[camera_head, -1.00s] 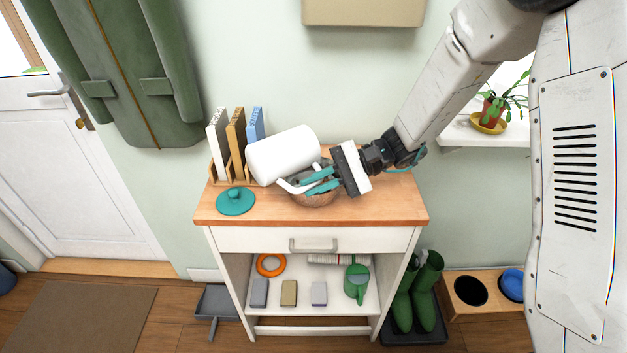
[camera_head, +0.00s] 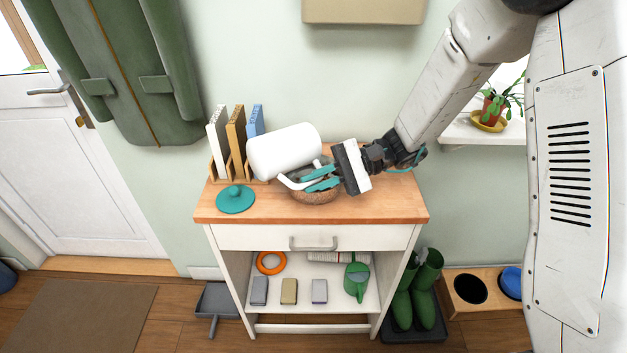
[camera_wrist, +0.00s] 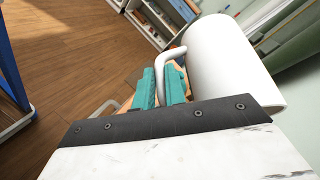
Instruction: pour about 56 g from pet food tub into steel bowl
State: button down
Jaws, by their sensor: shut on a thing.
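The pet food tub (camera_head: 284,151) is a white cylinder with a handle, tipped onto its side above the cabinet top. My gripper (camera_head: 318,181) is shut on its handle from the right. The steel bowl (camera_head: 316,197) sits beneath the tub and gripper, partly covered by them; brownish contents or surface show at its front. In the wrist view the tub (camera_wrist: 232,62) lies beyond the teal fingers (camera_wrist: 160,88), which close on the white handle. The tub's mouth and any falling food cannot be made out. A teal lid (camera_head: 235,199) lies at the left of the top.
A file rack (camera_head: 232,152) with upright folders stands behind and left of the tub. The wooden cabinet top (camera_head: 385,205) is clear at the right front. A wall box (camera_head: 362,10) hangs above.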

jog(key=shift+w+d+r+g+y+p, duration=0.1)
jog(key=shift+r+g+y+p, duration=0.35)
jog(key=shift+y+p, duration=0.65)
dwell(2.2)
